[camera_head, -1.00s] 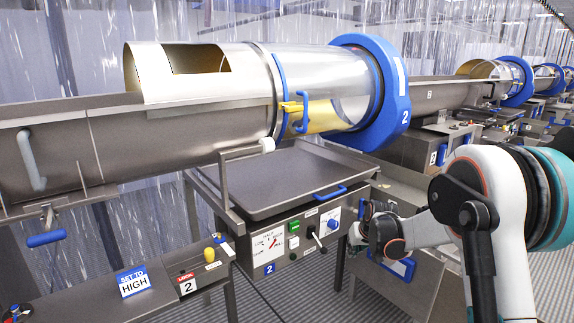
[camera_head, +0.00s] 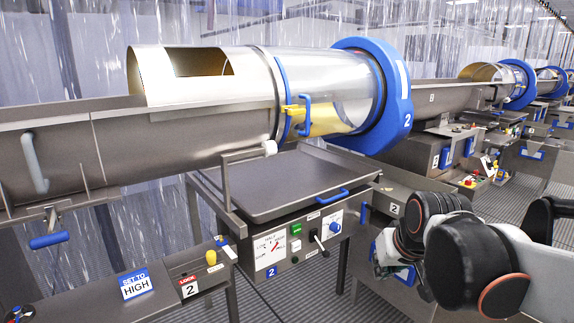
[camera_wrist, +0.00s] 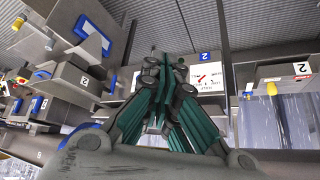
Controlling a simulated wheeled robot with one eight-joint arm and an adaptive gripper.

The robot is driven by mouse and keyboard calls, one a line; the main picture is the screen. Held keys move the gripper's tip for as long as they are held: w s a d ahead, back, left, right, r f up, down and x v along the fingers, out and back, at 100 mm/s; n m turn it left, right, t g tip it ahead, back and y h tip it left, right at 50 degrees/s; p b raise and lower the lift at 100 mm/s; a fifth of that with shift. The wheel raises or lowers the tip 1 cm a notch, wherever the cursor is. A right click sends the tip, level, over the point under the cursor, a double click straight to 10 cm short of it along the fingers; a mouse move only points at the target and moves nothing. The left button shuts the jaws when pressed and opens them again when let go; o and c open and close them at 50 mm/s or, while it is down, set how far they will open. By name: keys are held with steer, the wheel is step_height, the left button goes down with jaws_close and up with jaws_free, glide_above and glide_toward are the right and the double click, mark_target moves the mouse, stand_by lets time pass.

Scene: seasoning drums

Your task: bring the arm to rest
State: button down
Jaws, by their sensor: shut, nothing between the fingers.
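My gripper (camera_wrist: 162,80) shows in the wrist view with its green-and-dark fingers drawn together at the tips and nothing between them. In that view it is in front of the white dial panel (camera_wrist: 205,80) of station 2, which appears upside down. In the head view my arm is folded at the lower right, to the right of the control box (camera_head: 295,245); the fingers cannot be made out there. The gripper's distance from the panel cannot be told.
Drum 2 (camera_head: 335,85) with its blue ring (camera_head: 395,95) lies above a grey tray (camera_head: 285,182). A "SET TO HIGH" sign (camera_head: 134,284) stands on the lower left ledge. More drums (camera_head: 515,82) line the right.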

steer(key=s+f, duration=0.3)
steer(key=s, duration=1.3)
steer(key=shift+f, duration=0.15)
steer(key=shift+a, duration=0.1)
stand_by(1.0)
